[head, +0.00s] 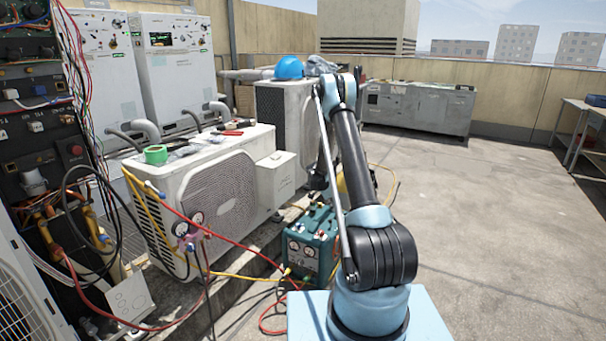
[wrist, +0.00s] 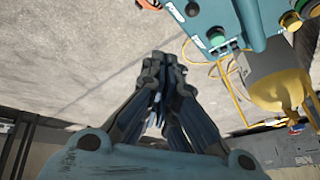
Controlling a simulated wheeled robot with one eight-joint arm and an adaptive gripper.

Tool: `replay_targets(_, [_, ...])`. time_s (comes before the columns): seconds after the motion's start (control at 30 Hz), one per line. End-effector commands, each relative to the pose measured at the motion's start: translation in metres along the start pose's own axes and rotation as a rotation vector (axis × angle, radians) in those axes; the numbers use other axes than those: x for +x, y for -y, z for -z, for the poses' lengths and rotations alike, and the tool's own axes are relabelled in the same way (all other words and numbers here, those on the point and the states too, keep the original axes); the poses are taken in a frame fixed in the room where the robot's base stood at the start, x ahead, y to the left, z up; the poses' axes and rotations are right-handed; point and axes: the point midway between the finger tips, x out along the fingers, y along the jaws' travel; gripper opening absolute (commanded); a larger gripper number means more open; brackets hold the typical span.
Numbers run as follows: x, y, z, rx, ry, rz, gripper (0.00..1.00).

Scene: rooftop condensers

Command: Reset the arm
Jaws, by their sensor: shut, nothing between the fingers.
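My arm (head: 357,150), black and light blue, rises from its blue base in the middle of the head view and folds over at the top. In the wrist view my gripper (wrist: 160,62) points away over the grey concrete floor. Its dark fingers meet at the tips and hold nothing. In the head view the gripper is mostly hidden behind the arm, so I cannot make out its fingers there.
A teal recovery machine (head: 311,242) stands close left of my arm; it also shows in the wrist view (wrist: 215,25). A white condenser (head: 222,190) with gauges and red and yellow hoses stands left. Grey cabinets (head: 418,107) line the back wall. The right floor is open.

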Motion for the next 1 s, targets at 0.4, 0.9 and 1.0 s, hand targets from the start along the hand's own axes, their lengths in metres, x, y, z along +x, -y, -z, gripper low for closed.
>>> replay_targets(0.4, [-0.114,-0.026,0.049,-0.208,0.062,0.006,0.0])
replay_targets(0.9, [-0.228,-0.093,0.093,-0.455,0.134,0.032,0.0])
replay_targets(1.0, [-0.247,-0.11,0.1,-0.504,0.147,0.04,0.0])
